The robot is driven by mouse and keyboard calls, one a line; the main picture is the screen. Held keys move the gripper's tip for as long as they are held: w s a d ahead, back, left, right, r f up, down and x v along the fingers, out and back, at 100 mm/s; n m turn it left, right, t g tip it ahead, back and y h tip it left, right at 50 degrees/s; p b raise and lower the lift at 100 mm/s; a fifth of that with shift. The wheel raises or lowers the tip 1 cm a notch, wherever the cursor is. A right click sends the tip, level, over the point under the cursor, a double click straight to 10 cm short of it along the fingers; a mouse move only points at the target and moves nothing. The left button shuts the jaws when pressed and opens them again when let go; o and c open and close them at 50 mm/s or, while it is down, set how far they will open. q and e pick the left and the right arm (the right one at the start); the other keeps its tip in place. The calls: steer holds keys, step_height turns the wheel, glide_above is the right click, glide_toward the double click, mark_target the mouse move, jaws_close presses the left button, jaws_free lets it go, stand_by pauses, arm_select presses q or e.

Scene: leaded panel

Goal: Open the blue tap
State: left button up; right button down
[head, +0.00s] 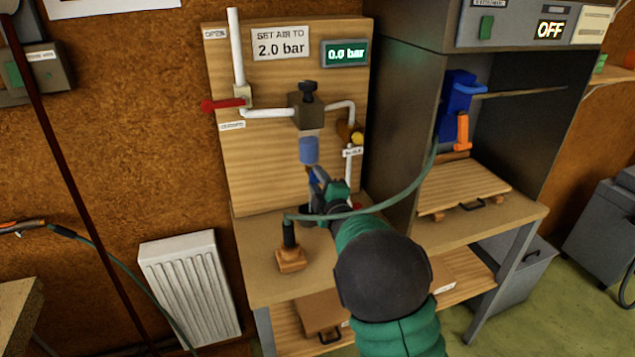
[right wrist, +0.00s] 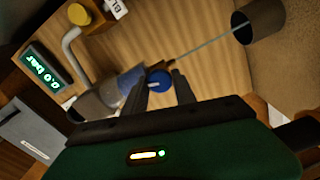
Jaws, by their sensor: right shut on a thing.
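The blue tap (right wrist: 159,81) is a small round blue knob with a pale mark, seen in the right wrist view between my fingers. It sits below the translucent blue bowl (head: 308,150) on the wooden panel (head: 265,170). My right gripper (head: 317,180) reaches up to it from the front and is shut on it; the fingers also show in the right wrist view (right wrist: 161,82). In the head view my gripper and arm mostly hide the tap. My left gripper is not in view.
A red lever (head: 223,104) lies level on the white pipe. The pressure display (head: 345,53) reads 0.0 bar, and the sign (head: 281,43) says 2.0 bar. A green hose (head: 400,192) crosses above my right forearm. A dark cabinet (head: 400,110) stands close right.

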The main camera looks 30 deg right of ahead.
steer(key=shift+a+f, duration=0.15)
steer(key=shift+f, duration=0.2)
steer(key=c, duration=1.2)
jaws_free()
steer(key=shift+o, duration=0.8)
steer(key=shift+r, duration=0.2)
steer(key=b+v, duration=0.2)
steer(key=v, duration=1.5)
steer(key=shift+w+f, duration=0.1)
